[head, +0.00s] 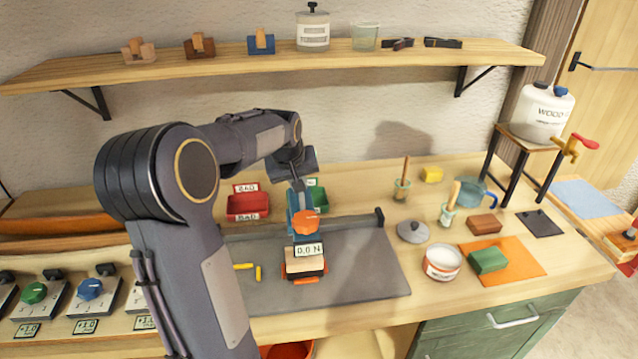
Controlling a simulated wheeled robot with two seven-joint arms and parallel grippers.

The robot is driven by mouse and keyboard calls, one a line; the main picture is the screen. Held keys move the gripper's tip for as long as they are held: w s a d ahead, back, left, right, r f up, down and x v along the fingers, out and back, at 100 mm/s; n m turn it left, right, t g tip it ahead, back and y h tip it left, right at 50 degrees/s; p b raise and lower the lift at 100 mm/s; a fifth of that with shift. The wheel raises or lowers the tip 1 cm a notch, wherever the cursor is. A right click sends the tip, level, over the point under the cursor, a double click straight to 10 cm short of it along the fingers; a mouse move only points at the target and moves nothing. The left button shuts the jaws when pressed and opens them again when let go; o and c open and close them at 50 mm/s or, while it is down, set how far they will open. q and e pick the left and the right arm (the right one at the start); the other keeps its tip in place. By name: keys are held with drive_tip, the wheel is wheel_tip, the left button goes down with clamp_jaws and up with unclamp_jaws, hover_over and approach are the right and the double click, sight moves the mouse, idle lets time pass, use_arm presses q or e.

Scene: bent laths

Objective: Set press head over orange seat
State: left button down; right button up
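A blue press head (300,206) with an orange round part (306,224) on its front stands above the grey work plate. A small display (309,250) reading 0.0 N sits below the orange part. Under it is a pale wooden block (304,265) with orange pieces (303,281) at its foot, perhaps the orange seat; I cannot see clearly what touches what. My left gripper (301,184) is at the top of the blue press head, pointing down. Its fingers are mostly hidden, so I cannot tell if they are shut on it. My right gripper is not in view.
The grey plate (362,262) is bare to the right of the press. Red (248,207) and green (318,196) bins stand behind it. A white tub (442,263), a grey lid (412,232) and a green block (488,261) on an orange mat (524,264) lie at right.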

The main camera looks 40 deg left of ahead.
use_arm(q)
drive_tip(key=shift+s+a, duration=0.25)
drive_tip(key=shift+s, duration=0.1)
drive_tip(key=c, duration=1.5)
unclamp_jaws()
drive_tip(key=shift+o, duration=0.2)
drive_tip(key=v, duration=0.7)
drive_tip(key=shift+r+b, duration=0.35)
drive_tip(key=shift+r, duration=0.05)
drive_tip(key=shift+s, duration=0.1)
